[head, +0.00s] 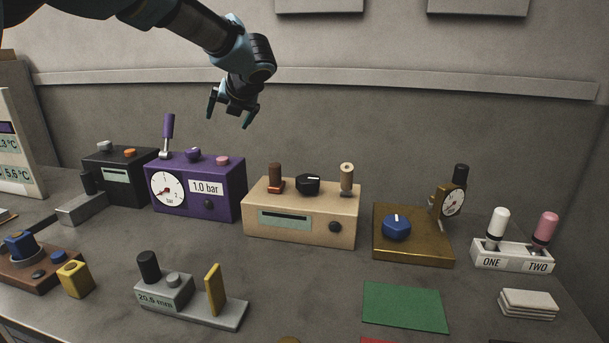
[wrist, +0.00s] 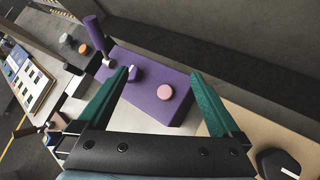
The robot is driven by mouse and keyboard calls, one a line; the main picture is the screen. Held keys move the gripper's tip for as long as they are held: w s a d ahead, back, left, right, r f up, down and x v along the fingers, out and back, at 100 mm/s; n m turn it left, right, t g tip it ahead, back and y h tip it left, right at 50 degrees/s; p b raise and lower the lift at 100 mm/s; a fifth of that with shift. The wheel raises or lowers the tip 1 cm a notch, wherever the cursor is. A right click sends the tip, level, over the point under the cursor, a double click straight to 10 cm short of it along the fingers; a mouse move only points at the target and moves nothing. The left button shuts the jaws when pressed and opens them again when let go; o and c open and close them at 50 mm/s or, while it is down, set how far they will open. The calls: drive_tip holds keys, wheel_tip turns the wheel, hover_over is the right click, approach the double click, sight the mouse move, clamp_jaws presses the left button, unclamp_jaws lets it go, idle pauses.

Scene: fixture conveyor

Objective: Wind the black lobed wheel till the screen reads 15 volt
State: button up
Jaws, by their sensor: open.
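The black lobed wheel (head: 308,184) with a white mark sits on top of the beige box (head: 262,209). It also shows at the lower right corner of the wrist view (wrist: 279,163), partly cut off. The box's front has a greenish screen (head: 284,219); I cannot read a value on it. My gripper (head: 231,114) is open and empty, high above the purple box, up and to the left of the wheel. In the wrist view its green fingers (wrist: 161,78) are spread over the purple box, with the wheel outside them to the right.
On the beige box, a brown-red post (head: 275,177) and a tan-topped post (head: 347,178) flank the wheel closely. The purple box (head: 223,203) with a lever (head: 168,130) stands to the left. A brass box with a blue knob (head: 396,227) stands to the right.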

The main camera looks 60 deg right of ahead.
drive_tip(key=s+d+f+n+g+y, duration=0.1)
drive_tip(key=s+d+f+n+g, duration=0.1)
drive_tip(key=s, duration=0.5)
drive_tip(key=s+d+f+n+g+y, duration=0.1)
drive_tip(key=s+d+n, duration=0.1)
drive_tip(key=s, duration=0.6)
drive_tip(key=n+g, duration=0.1)
drive_tip(key=g, duration=0.1)
approach(308, 178)
drive_tip(key=shift+y, duration=0.3)
drive_tip(key=p+x, duration=0.1)
drive_tip(key=x, duration=0.2)
drive_tip(key=p+x, duration=0.1)
drive_tip(key=x, duration=0.3)
drive_tip(key=p+x, duration=0.1)
drive_tip(key=x, duration=0.2)
drive_tip(key=shift+d+f, duration=0.1)
drive_tip(key=shift+d, duration=0.2)
drive_tip(key=shift+c, duration=0.2)
drive_tip(key=c, duration=1.3)
drive_tip(key=shift+g, duration=0.3)
